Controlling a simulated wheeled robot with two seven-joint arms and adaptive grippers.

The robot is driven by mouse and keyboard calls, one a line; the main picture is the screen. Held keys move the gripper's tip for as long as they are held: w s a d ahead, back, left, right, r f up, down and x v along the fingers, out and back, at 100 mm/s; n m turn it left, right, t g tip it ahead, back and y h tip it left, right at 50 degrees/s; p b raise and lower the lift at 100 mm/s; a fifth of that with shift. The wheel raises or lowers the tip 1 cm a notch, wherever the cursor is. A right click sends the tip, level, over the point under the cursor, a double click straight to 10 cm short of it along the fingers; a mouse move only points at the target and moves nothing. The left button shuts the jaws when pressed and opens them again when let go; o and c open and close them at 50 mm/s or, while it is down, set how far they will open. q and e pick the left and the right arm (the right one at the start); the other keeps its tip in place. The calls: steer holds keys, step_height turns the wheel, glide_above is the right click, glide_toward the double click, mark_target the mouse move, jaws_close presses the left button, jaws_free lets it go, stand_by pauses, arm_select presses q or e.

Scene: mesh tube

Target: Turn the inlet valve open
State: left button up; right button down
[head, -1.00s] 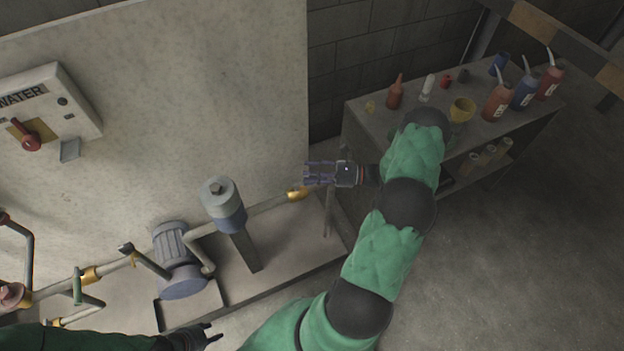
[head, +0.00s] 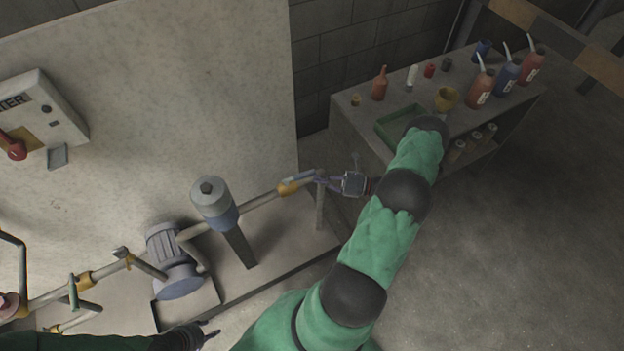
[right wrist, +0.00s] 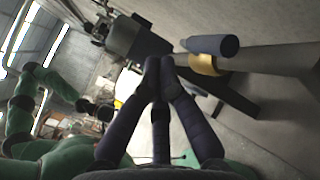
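The inlet valve is most likely the fitting with a brass collar (head: 289,187) and a blue-grey lever (head: 300,177) at the right end of the pipe. In the right wrist view the brass collar (right wrist: 206,65) and the lever's rounded grip (right wrist: 215,45) lie just right of the fingertips. My right gripper (head: 320,180) is at the pipe's right end, beside the lever. In the right wrist view its dark fingers (right wrist: 160,65) come together at the tips with nothing seen between them. Contact with the lever cannot be told. My left gripper (head: 213,330) is low in the head view, fingers apart and empty.
A pump motor (head: 175,262) and a grey-blue cylinder on a post (head: 215,203) stand along the pipe (head: 257,202). A water box (head: 40,120) hangs on the pale wall. A workbench (head: 350,120) holds a green tray (head: 385,122) and several bottles. The floor at right is clear.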

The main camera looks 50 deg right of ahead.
steer(key=s+f+m+t+h+p, duration=0.2)
steer(key=s+f+m+t+h, duration=0.15)
steer(key=s+f+m, duration=0.6)
steer(key=m+b, duration=0.2)
steer(key=m, duration=0.3)
glide_toward(301, 176)
steer(key=a, duration=0.4)
steer(key=shift+g+h, duration=0.35)
steer(key=shift+w+d+b, duration=0.15)
steer(key=shift+w+d, duration=0.2)
steer(key=shift+w, duration=0.4)
steer(key=shift+w+d+b, duration=0.1)
steer(key=shift+w+d, duration=0.3)
steer(key=shift+w, duration=0.35)
steer(key=shift+w+d+b, duration=0.15)
steer(key=shift+w+d, duration=0.2)
steer(key=shift+w, duration=0.4)
steer(key=shift+w+d, duration=0.1)
steer(key=shift+w+d, duration=0.45)
steer(key=shift+d, duration=0.1)
